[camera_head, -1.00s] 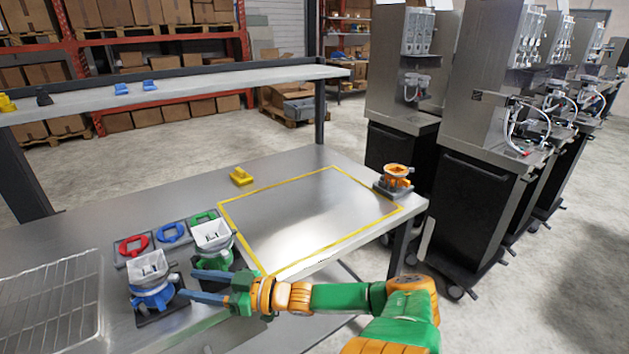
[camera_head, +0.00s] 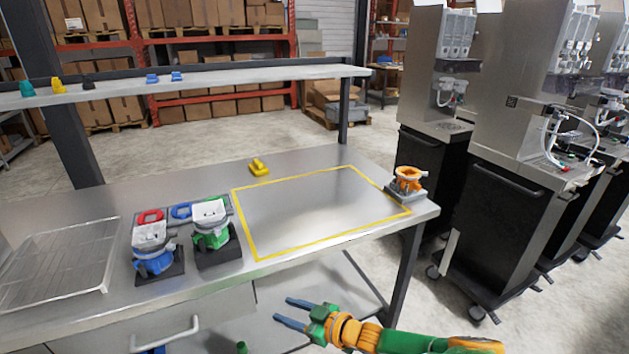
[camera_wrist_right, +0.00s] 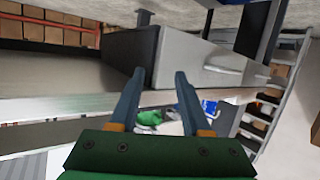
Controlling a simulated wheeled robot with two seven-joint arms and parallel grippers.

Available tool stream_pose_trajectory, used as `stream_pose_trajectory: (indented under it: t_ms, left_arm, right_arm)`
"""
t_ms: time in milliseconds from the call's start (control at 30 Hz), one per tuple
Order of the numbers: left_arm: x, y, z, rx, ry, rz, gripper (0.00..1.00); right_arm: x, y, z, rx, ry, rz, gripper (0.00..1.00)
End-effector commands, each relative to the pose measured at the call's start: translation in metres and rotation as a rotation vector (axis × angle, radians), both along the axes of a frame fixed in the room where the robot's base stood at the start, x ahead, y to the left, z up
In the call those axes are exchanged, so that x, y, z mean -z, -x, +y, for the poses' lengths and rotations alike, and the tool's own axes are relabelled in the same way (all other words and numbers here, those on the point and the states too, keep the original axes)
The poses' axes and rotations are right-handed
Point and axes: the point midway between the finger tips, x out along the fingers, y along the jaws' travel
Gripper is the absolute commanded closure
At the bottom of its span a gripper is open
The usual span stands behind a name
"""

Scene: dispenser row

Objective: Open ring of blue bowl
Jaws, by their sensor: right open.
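The blue bowl (camera_head: 154,262) stands on a dark square base on the left part of the steel table, with a grey ring around it and a white square-topped piece above. Whether the ring is open or closed is too small to tell. My right gripper (camera_head: 277,311) is open and empty, in front of and below the table's front edge, right of the blue bowl and apart from it. In the right wrist view its two fingers (camera_wrist_right: 158,76) are spread with nothing between the tips. At the bottom edge, cut-off blue and green bits may be my left gripper.
A similar green bowl (camera_head: 211,238) stands close right of the blue one. Red (camera_head: 150,216) and blue (camera_head: 181,212) ring pieces lie behind. A wire rack (camera_head: 55,262) is left, an orange bowl (camera_head: 408,176) far right. The yellow-outlined area (camera_head: 320,210) is clear.

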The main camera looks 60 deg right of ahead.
Motion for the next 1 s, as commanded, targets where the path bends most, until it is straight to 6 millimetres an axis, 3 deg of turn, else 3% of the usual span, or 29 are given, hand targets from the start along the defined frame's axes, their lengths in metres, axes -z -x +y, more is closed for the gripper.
stream_pose_trajectory:
  t_ms: [100, 300, 833, 867, 933, 1000]
  left_arm:
    - [0.006, 0.000, 0.000, 0.000, 0.000, -0.001, 0.50]
    - [0.009, -0.001, 0.000, 0.000, 0.000, -0.001, 0.50]
    - [0.008, -0.001, 0.000, -0.001, 0.001, -0.002, 0.50]
    - [0.009, -0.001, 0.000, -0.001, 0.001, -0.002, 0.50]
    - [0.009, -0.001, 0.000, 0.000, 0.000, -0.002, 0.50]
    - [0.009, -0.001, 0.000, 0.000, 0.000, -0.002, 0.50]
  right_arm:
    - [0.026, 0.009, -0.003, 0.030, 0.011, 0.052, 0.53]
    - [0.050, 0.019, -0.006, 0.054, 0.025, 0.107, 0.53]
    - [0.056, 0.023, -0.006, 0.060, 0.028, 0.123, 0.53]
    - [0.061, 0.026, -0.006, 0.067, 0.031, 0.139, 0.53]
    - [0.091, 0.042, -0.005, 0.098, 0.038, 0.219, 0.53]
    - [0.140, 0.075, 0.005, 0.132, 0.054, 0.369, 0.53]
